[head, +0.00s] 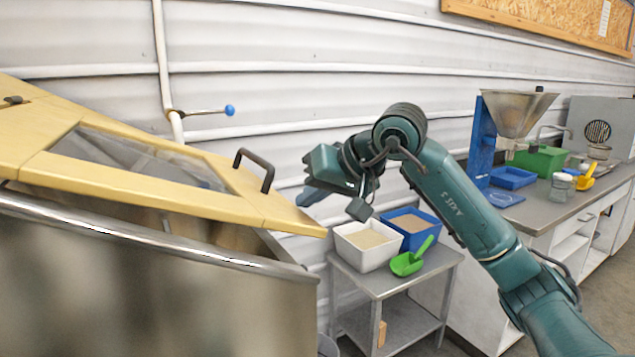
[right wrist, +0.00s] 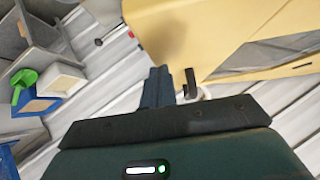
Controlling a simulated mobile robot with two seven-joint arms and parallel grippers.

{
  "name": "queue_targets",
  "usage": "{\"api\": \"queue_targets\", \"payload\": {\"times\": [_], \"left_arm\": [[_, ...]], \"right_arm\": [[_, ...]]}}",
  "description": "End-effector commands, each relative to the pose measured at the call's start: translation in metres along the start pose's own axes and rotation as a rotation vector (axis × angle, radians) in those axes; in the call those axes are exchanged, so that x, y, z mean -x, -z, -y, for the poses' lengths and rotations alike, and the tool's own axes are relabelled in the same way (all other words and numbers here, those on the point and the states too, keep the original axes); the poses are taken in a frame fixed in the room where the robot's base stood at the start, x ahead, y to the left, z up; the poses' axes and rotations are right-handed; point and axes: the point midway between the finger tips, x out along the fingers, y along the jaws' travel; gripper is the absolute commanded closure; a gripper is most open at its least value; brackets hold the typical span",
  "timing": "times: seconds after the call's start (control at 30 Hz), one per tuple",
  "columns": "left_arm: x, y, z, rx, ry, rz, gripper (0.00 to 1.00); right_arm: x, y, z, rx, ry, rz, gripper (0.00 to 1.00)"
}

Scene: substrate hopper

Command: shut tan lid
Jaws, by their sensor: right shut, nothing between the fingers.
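The tan lid (head: 165,202) is a yellowish panel with a clear window and a dark bar handle (head: 256,168). It sits tilted above the steel hopper (head: 140,285), with a dark gap between it and the hopper's metal rim. My right gripper (head: 308,197) is shut and empty, just right of the handle and above the lid's right end. In the right wrist view the closed fingers (right wrist: 158,87) point toward the lid (right wrist: 195,35), with the dark handle (right wrist: 191,83) close beside them. I cannot tell if they touch. My left gripper is not in view.
A small steel table (head: 385,283) right of the hopper holds a white bin (head: 352,256), a blue bin (head: 432,228) and a green scoop (head: 408,263). A corrugated wall stands behind, with a pipe and blue-knobbed lever (head: 229,110). A workbench (head: 540,212) with a funnel stands at right.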

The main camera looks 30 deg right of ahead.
Motion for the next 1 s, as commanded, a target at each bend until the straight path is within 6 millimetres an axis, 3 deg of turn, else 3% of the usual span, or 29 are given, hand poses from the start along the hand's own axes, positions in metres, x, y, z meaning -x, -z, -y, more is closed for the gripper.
{"api": "queue_targets", "payload": {"times": [0.37,0.6,1.0], "left_arm": [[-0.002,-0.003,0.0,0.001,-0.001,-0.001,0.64],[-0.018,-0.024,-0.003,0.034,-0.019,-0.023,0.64],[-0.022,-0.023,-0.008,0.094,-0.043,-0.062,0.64]], "right_arm": [[-0.003,-0.003,-0.001,-0.003,0.003,0.0,1.0],[-0.03,-0.031,-0.006,-0.05,0.05,0.0,1.0],[-0.05,-0.052,0.0,-0.1,0.102,0.013,1.0]]}}
